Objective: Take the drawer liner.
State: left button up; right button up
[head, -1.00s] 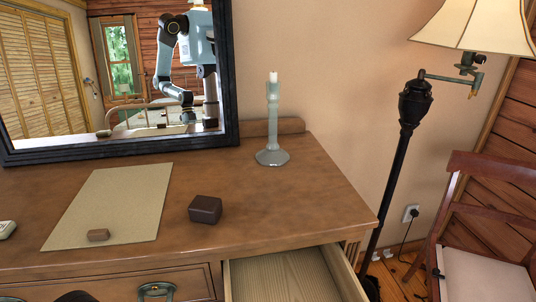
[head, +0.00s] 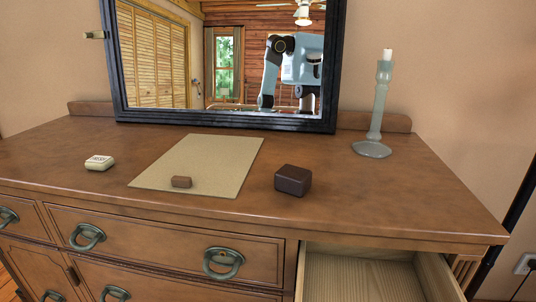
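The drawer liner is a flat beige sheet (head: 208,160) lying on top of the wooden dresser. An open, empty-looking drawer (head: 362,278) shows at the lower right of the dresser. Neither of my grippers shows directly in the head view; the mirror reflects part of my body and arms, but no gripper state can be read there.
A dark brown box (head: 293,180) sits right of the liner and a small cream object (head: 99,163) left of it. A glass candlestick (head: 375,120) stands at the back right. The framed mirror (head: 225,122) stands behind. The dresser's front right top is clear.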

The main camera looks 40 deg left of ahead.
aim_at(201, 164)
jog(key=u, duration=1.65)
